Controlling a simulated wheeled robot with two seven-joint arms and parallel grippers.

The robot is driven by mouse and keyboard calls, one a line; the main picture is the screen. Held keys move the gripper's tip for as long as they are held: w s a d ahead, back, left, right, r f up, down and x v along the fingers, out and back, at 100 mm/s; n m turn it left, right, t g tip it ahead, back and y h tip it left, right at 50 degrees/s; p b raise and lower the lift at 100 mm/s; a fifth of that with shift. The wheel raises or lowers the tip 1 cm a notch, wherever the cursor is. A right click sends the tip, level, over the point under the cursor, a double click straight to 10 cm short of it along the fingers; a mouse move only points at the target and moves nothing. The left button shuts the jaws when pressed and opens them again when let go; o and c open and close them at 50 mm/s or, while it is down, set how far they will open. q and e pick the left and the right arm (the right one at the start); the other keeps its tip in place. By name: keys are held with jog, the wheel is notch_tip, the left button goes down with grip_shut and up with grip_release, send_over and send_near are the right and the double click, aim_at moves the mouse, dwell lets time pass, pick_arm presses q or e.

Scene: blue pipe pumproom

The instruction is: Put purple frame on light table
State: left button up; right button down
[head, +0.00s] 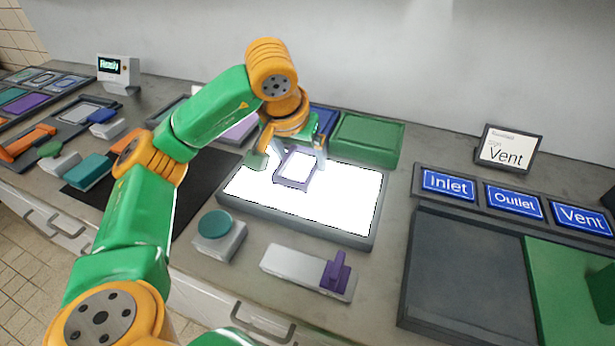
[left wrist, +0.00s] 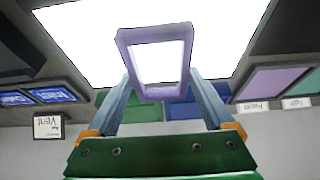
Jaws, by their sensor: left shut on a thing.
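The purple frame (head: 295,184), a small rectangular ring with an open middle, is at the far left part of the light table (head: 345,205). The light table glows white inside a grey rim. My left gripper (head: 289,158) reaches over the table's back edge and is shut on the frame. In the left wrist view the frame (left wrist: 181,81) sits between the two finger ends, with the bright panel (left wrist: 80,40) behind it. Whether the frame touches the panel I cannot tell. My right gripper is not in view.
Green (head: 368,135) and blue trays stand behind the light table. In front are a teal-knobbed block (head: 214,224) and a grey plate with a purple handle (head: 336,270). On the right are Inlet, Outlet and Vent signs (head: 515,201) above a dark tray (head: 465,270).

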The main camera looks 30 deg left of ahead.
aim_at(305, 172)
pick_arm(q)
jog(key=x, duration=0.5)
jog(key=shift+s+d+f, duration=0.1)
jog(key=shift+s, duration=0.1)
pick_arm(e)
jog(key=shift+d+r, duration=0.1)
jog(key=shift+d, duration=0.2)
pick_arm(q)
jog(key=shift+d, duration=0.1)
jog(key=shift+f+b, duration=0.25)
jog(key=shift+b, duration=0.05)
jog(key=o, duration=1.2)
jog(key=shift+s+d, duration=0.1)
jog(key=shift+s, duration=0.1)
jog(key=shift+c, duration=0.2)
jog(key=shift+r+p, duration=0.35)
jog(key=shift+p, duration=0.05)
jog(key=p+v, duration=0.2)
jog(key=v, duration=0.9)
jog(key=shift+w+r, duration=0.1)
jog(key=shift+r, duration=0.1)
jog(key=shift+s+r, duration=0.25)
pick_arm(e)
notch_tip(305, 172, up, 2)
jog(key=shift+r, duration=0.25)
